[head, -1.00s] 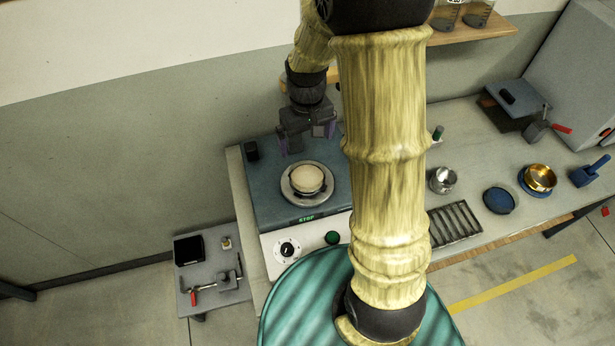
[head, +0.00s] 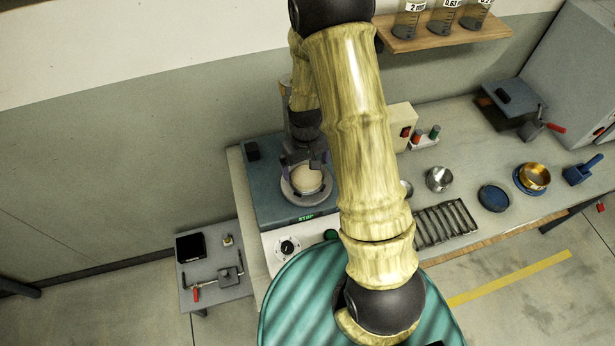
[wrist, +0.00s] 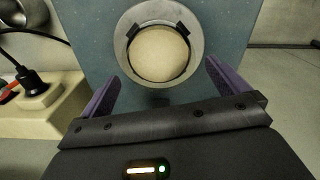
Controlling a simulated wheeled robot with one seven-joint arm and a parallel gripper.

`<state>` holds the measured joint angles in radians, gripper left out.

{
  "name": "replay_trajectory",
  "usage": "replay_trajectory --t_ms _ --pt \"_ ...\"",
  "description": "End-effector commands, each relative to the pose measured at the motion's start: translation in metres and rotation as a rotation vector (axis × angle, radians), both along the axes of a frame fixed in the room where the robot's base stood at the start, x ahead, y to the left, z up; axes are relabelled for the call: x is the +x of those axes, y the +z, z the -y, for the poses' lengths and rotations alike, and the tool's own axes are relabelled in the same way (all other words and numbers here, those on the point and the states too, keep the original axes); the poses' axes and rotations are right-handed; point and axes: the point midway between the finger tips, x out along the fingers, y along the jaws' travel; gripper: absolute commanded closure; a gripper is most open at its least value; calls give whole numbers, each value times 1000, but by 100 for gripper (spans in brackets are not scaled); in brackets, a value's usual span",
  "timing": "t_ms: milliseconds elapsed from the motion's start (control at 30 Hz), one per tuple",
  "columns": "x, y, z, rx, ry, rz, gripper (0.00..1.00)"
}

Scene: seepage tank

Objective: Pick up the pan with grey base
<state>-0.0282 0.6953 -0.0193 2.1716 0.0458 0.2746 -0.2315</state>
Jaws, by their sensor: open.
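A round pan with a pale, sand-coloured top (head: 308,180) sits on a round grey base (head: 299,202) on top of a blue machine. In the wrist view the pale round top (wrist: 158,54) lies inside the grey ring (wrist: 125,68), with two dark clips at its upper sides. My gripper (head: 306,162) is above the back edge of the pan, partly hiding it. Its two purple fingers are spread wide with nothing between them, and in the wrist view they (wrist: 164,74) lie to either side of the pan's near edge. I cannot tell the height gap.
The blue machine (head: 262,190) has a white front panel with a dial. To the right stand a metal cup (head: 439,179), a slotted rack (head: 446,222), a blue disc (head: 494,197) and a brass pan (head: 535,176). A beige box (head: 400,122) stands behind my arm.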

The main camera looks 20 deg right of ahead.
Motion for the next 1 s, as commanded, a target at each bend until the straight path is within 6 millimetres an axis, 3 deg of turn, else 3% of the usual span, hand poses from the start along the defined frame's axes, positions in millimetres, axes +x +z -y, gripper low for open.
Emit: replay_trajectory --t_ms 233,700,1000 --pt "0 -3 2 0 -3 -3 0" --pt "1 -45 4 0 -4 -3 0" --pt "2 -52 3 0 -3 -1 0"
